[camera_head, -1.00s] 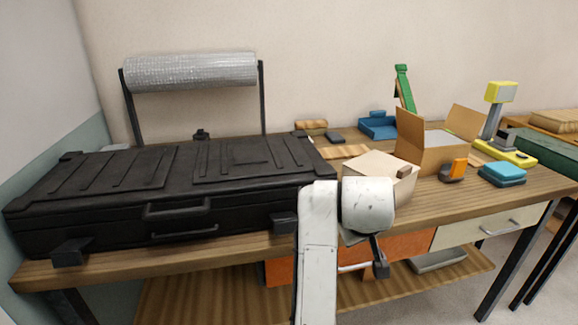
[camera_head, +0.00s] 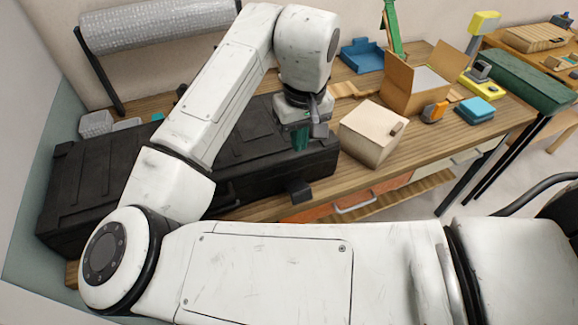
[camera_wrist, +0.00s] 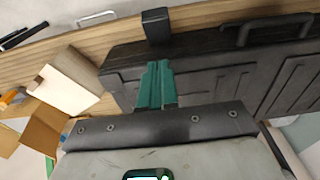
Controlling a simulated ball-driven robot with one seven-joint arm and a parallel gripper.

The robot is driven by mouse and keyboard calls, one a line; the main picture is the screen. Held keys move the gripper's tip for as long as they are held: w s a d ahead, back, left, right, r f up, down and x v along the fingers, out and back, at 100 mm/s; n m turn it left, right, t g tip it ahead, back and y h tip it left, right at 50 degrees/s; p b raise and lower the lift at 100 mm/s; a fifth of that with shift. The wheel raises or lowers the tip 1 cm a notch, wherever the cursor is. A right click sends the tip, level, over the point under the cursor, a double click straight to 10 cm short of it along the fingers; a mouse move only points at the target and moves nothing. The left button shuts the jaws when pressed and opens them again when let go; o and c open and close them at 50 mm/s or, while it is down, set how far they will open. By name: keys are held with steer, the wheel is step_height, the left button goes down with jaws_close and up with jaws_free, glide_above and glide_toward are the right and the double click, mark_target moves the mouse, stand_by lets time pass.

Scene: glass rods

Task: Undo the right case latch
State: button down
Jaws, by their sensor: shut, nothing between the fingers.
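The black case (camera_head: 75,190) lies on the wooden bench with its lid down; it also fills the right of the wrist view (camera_wrist: 205,58). Its right latch (camera_head: 299,191) is a dark block on the front edge near the right end. In the wrist view the latch (camera_wrist: 156,25) sits just beyond my fingertips. My gripper (camera_head: 301,141) has teal fingers, shut and empty, above the right end of the lid. The wrist view shows the fingers (camera_wrist: 155,84) side by side, in line with the latch. My arm hides the middle of the case and the left latch.
A closed carton (camera_head: 370,134) stands close right of the case. An open carton (camera_head: 414,90), orange device (camera_head: 434,111) and teal box (camera_head: 474,110) are farther right. A bubble-wrap roll (camera_head: 150,22) is behind the case.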

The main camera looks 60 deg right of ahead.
steer(key=p, duration=0.1)
glide_above(301, 195)
steer(key=w+d, duration=0.1)
steer(key=w, duration=0.1)
step_height(301, 195, down, 9)
steer(key=shift+w+d+r, duration=0.1)
steer(key=shift+w+d, duration=0.05)
steer(key=f, duration=0.2)
steer(key=s+f, duration=0.1)
steer(key=shift+a+f+p, duration=0.15)
steer(key=shift+a+p, duration=0.2)
steer(key=shift+p, duration=0.05)
steer(key=shift+s+a+f, duration=0.1)
steer(key=shift+s+f, duration=0.15)
steer(key=shift+f, duration=0.35)
steer(key=shift+s+a+f, duration=0.1)
steer(key=shift+s+f, duration=0.1)
steer(key=shift+f, duration=0.2)
steer(key=shift+s+a+f+t+h+b, duration=0.3)
steer(key=shift+f+t+h+b, duration=0.2)
steer(key=shift+t+b, duration=0.3)
steer(key=shift+s, duration=0.1)
